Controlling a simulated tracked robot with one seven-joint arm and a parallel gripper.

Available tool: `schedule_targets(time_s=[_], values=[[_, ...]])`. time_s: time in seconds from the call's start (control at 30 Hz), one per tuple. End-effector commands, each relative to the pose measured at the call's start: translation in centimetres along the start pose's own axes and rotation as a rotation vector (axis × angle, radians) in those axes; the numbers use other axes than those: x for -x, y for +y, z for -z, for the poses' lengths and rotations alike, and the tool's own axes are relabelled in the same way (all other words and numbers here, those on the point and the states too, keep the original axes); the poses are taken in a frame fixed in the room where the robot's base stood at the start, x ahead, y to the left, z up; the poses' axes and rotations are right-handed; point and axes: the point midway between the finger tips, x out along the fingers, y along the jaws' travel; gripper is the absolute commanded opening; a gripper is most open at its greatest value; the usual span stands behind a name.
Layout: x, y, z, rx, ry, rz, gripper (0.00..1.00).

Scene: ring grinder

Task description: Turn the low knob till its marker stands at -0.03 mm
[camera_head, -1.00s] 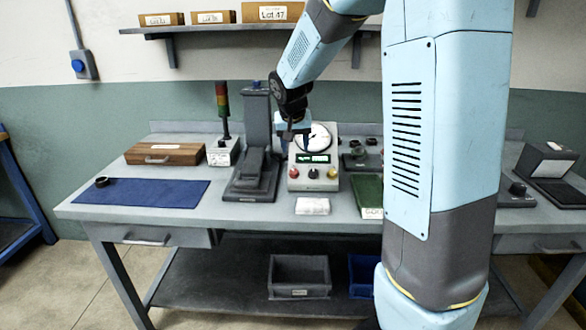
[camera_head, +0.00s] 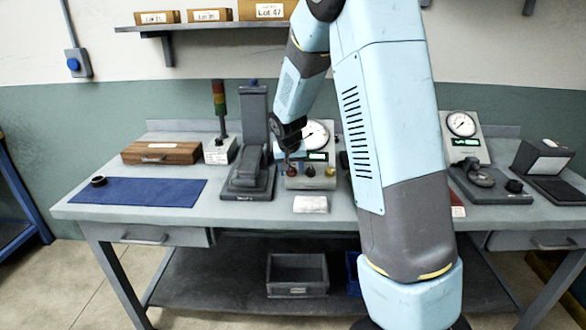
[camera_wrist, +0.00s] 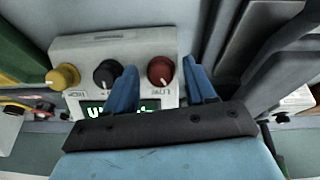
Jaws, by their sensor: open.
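The low knob (camera_wrist: 160,70) is red, with LOW printed beside it, upside down in the wrist view. It also shows at the left of the knob row in the head view (camera_head: 291,170). My gripper (camera_wrist: 160,64) is open, one blue finger on either side of the red knob; I cannot tell whether they touch it. In the head view my gripper (camera_head: 289,156) is just above the knob. A green display (camera_wrist: 128,108) is partly hidden by a finger, its figures unreadable. The round dial (camera_head: 315,134) stands above. I cannot read the knob's marker.
A black knob (camera_wrist: 106,73) sits close beside the left finger, and a yellow knob (camera_wrist: 63,77) marked HIGH is farther along. A grey stand (camera_head: 253,145) is close left of the gauge unit. A white block (camera_head: 310,204) lies in front. A second gauge (camera_head: 461,125) stands right.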

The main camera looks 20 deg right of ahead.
Motion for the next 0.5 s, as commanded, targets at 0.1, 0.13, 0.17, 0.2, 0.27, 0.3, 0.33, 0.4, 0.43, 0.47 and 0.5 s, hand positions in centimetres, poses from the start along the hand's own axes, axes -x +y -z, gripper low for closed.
schedule_targets(time_s=[0.1, 0.13, 0.17, 0.2, 0.27, 0.3, 0.33, 0.4, 0.43, 0.47, 0.5], values=[[0.0, 0.01, 0.01, 0.0, 0.0, 0.0, 0.55], [0.0, 0.02, 0.01, 0.0, 0.0, 0.0, 0.55], [0.0, 0.02, 0.01, 0.0, 0.0, 0.0, 0.55], [0.01, 0.02, 0.01, 0.0, 0.0, 0.0, 0.52], [0.01, 0.02, 0.01, 0.0, 0.0, 0.0, 0.46], [0.01, 0.03, 0.01, 0.0, 0.0, 0.0, 0.42], [0.01, 0.03, 0.01, 0.0, 0.0, 0.0, 0.4], [0.01, 0.04, 0.02, 0.0, 0.0, 0.0, 0.33], [0.01, 0.04, 0.01, 0.0, 0.0, 0.0, 0.3], [0.01, 0.04, 0.01, 0.0, 0.0, 0.0, 0.27], [0.01, 0.04, 0.02, 0.0, 0.0, 0.0, 0.23]])
